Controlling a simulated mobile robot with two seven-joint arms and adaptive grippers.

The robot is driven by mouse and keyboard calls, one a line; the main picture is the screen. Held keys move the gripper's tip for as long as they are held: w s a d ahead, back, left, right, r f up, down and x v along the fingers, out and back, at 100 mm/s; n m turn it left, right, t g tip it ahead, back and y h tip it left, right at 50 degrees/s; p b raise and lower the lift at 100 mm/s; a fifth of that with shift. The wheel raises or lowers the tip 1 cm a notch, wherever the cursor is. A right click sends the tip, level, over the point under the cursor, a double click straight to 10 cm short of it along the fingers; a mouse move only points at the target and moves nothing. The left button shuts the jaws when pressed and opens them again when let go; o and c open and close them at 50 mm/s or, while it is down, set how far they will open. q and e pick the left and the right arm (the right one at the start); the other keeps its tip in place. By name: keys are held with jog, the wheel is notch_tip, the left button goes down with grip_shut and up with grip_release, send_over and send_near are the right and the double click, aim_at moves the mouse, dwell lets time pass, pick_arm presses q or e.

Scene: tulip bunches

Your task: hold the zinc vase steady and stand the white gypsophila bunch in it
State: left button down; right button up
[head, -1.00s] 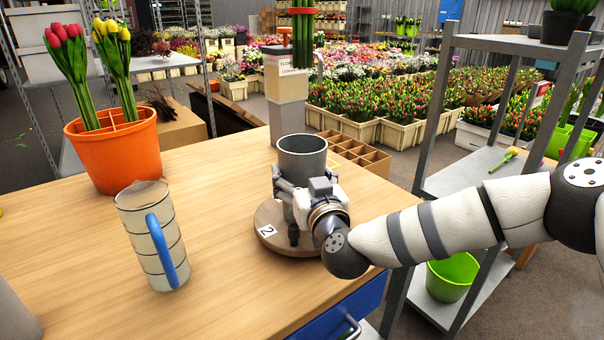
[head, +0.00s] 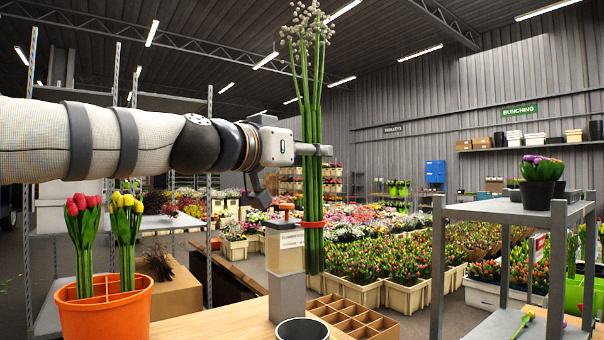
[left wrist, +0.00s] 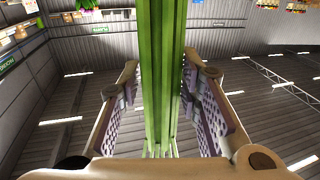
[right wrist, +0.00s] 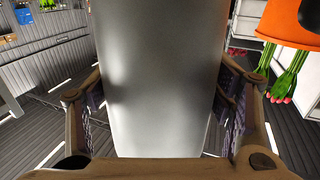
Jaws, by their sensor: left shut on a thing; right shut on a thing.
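The white gypsophila bunch (head: 311,180) stands upright in the air, with pale flower heads on top, long green stems and a red band low down. My left gripper (head: 305,152) is shut on its stems, which also show between the fingers in the left wrist view (left wrist: 158,80). The zinc vase (head: 302,330) shows only its open rim at the bottom edge of the head view. The stem ends hang above and slightly right of this rim, apart from it. In the right wrist view my right gripper (right wrist: 160,125) is shut on the vase's grey wall (right wrist: 155,70).
A grey-and-beige post (head: 287,290) with an orange top stands behind the vase, close to the stems. An orange pot (head: 105,308) with red and yellow tulips is at left. A compartmented wooden crate (head: 355,320) lies behind right. A grey shelf rack (head: 438,270) stands at right.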

pick_arm(q)
jog(key=f+y, duration=0.1)
jog(key=a+f+n+t+y, duration=0.1)
jog(key=f, duration=0.1)
jog(key=f+n+y, duration=0.1)
jog(key=f, duration=0.1)
jog(key=shift+s+a+f+t, duration=0.15)
jog(key=shift+s+a+t, duration=0.1)
jog(key=shift+t, duration=0.15)
notch_tip(320, 180, down, 20)
dwell(0.7)
jog(key=shift+f, duration=0.15)
dwell(0.3)
jog(key=shift+f, duration=0.3)
jog(key=shift+c, duration=2.3)
grip_release()
